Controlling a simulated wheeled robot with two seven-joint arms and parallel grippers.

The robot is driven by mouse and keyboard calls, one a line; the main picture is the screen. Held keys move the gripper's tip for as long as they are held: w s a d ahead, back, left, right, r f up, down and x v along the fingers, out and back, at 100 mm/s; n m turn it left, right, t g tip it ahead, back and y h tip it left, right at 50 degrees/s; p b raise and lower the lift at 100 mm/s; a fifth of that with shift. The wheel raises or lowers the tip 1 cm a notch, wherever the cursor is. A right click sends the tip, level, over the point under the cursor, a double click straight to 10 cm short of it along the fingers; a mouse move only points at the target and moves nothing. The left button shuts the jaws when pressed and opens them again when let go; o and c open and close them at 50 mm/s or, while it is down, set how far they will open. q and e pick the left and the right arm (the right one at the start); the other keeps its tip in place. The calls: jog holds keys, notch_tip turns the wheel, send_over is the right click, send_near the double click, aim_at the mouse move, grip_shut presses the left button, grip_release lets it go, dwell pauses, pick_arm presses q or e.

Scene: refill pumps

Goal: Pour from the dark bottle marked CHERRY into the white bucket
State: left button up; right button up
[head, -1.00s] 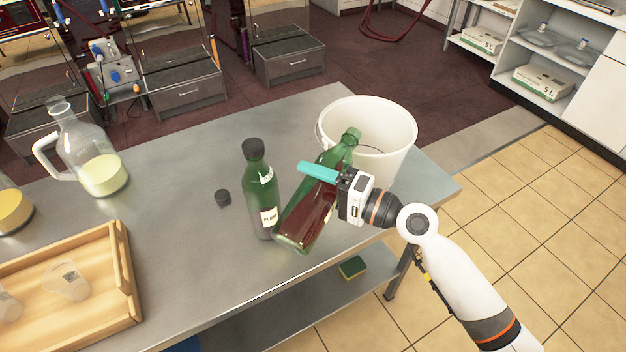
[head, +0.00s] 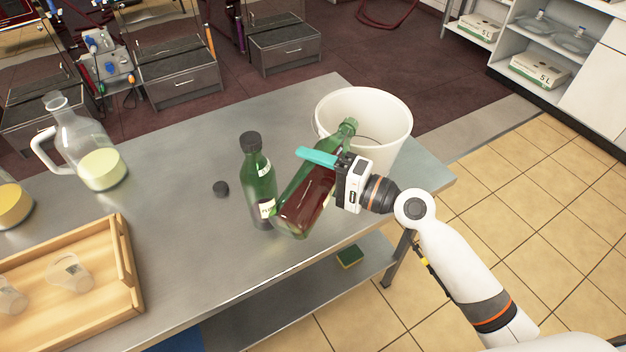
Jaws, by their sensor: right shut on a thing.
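My right gripper (head: 340,172) is shut on a green glass bottle (head: 305,202) with dark red liquid inside. The bottle is tilted, its open neck up and to the right, at the near left part of the white bucket's rim. No label on it can be read from here. The white bucket (head: 385,140) stands at the table's far right corner; no liquid shows in it. A second green bottle (head: 261,185) stands upright, capped, just left of the held one, with a label that seems to read PLUM. My left gripper is not in view.
A glass jug (head: 95,160) with pale yellow liquid stands at the left. A wooden tray (head: 125,262) with plastic cups is at the near left. A sponge (head: 350,257) lies on the lower shelf.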

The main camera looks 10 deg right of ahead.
jog(key=shift+r, duration=0.35)
jog(key=shift+p, duration=0.3)
jog(key=shift+r+m+p, duration=0.5)
jog(key=shift+m+p, duration=0.15)
jog(key=shift+m, duration=0.05)
jog(key=shift+w+d+r+m+p, duration=0.1)
jog(key=shift+r+m+p, duration=0.4)
jog(key=shift+p, duration=0.35)
jog(key=shift+r, duration=0.1)
jog(key=shift+r+p, duration=0.15)
jog(key=shift+p, duration=0.15)
jog(key=shift+r, duration=0.1)
